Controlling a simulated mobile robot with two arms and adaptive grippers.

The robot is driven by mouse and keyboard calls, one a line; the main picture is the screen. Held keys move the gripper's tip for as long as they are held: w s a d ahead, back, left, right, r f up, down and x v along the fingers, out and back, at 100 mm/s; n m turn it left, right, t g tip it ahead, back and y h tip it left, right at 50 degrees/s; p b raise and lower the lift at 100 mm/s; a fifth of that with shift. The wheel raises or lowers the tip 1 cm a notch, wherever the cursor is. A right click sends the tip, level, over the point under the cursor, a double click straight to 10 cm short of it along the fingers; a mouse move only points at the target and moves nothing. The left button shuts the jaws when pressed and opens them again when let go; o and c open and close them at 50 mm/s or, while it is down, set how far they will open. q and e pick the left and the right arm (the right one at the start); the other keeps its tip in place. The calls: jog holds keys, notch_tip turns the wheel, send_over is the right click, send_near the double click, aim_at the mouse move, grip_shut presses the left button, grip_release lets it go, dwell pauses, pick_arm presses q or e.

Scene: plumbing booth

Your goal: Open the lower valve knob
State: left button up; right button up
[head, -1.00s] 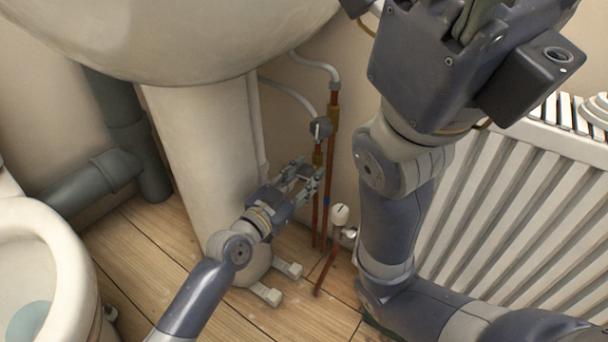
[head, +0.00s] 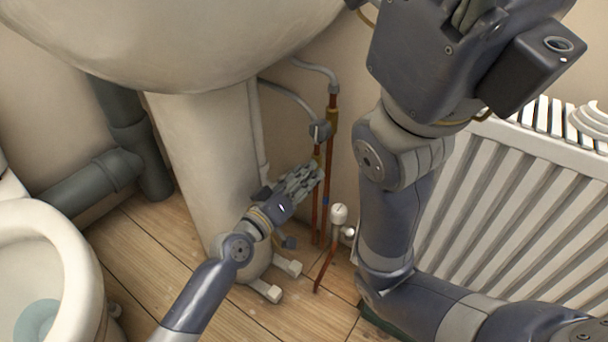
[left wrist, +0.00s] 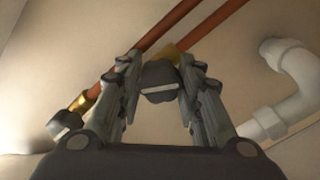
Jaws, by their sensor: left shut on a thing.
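Two copper pipes with brass valves rise beside the basin pedestal. The upper dark grey knob (head: 320,130) is clear of my grippers in the head view. My left gripper (head: 312,174) is lower on the pipes and hides the lower knob there. In the left wrist view, the dark lower knob (left wrist: 160,82) sits between the fingertips of my left gripper (left wrist: 158,90), which is shut on it. Another dark knob (left wrist: 66,123) on a brass fitting shows at the left of that view. My right gripper (head: 466,14) is high up, cut off by the top edge.
The white pedestal (head: 200,160) stands left of the pipes, under the basin (head: 180,40). A white-capped radiator valve (head: 338,214) and the radiator (head: 510,210) are to the right. The toilet (head: 60,250) is at lower left. A white bent pipe (left wrist: 295,75) shows in the left wrist view.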

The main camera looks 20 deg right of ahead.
pick_arm(q)
jog(key=n, duration=0.5)
jog(key=shift+p, duration=0.35)
jog(key=shift+n, duration=0.3)
jog(key=o, duration=1.1)
jog(key=shift+c, duration=0.2)
jog(key=v, duration=1.2)
